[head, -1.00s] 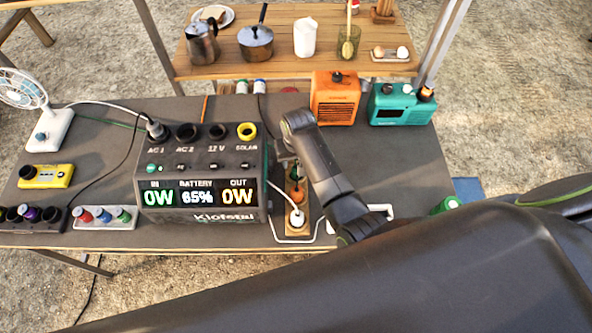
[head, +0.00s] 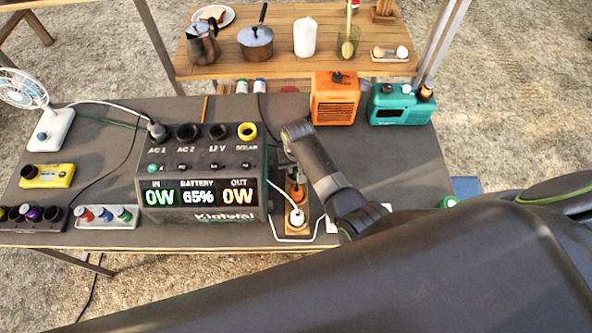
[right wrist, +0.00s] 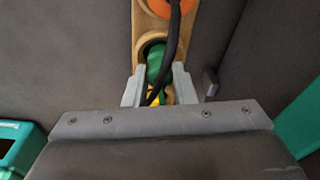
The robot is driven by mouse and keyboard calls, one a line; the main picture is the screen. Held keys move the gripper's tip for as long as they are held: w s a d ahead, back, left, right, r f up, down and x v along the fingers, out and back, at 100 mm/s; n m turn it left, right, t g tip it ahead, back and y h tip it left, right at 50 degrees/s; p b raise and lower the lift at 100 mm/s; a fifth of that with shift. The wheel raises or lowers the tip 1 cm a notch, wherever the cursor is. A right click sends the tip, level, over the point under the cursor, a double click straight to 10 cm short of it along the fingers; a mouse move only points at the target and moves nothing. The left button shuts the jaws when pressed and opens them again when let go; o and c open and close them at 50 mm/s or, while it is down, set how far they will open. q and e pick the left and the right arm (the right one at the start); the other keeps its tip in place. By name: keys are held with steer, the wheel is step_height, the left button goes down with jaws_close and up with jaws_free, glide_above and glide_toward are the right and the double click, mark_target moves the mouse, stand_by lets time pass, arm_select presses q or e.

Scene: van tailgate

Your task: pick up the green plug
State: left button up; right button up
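The green plug (right wrist: 157,64) sits in a hole of a wooden holder (right wrist: 138,22) in the right wrist view, with a dark cable crossing in front of it. My right gripper (right wrist: 159,76) has its fingers on either side of the plug, apart; any contact is hard to make out. In the head view my right gripper (head: 287,163) is over the far end of the holder (head: 290,231), and the green plug is hidden there. My left gripper is not in view.
An orange plug (head: 298,193) and a white plug (head: 297,217) share the holder. The power station (head: 203,214) stands close on the left. An orange box (head: 336,98) and a teal radio (head: 401,104) stand behind. Cables lie around the holder.

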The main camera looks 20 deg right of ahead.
steer(key=c, duration=0.4)
steer(key=shift+r, duration=0.8)
step_height(320, 180, up, 7)
steer(key=shift+r+b, duration=0.2)
steer(key=shift+b, duration=0.1)
step_height(320, 180, up, 15)
steer(key=p, duration=0.7)
steer(key=shift+r, duration=0.15)
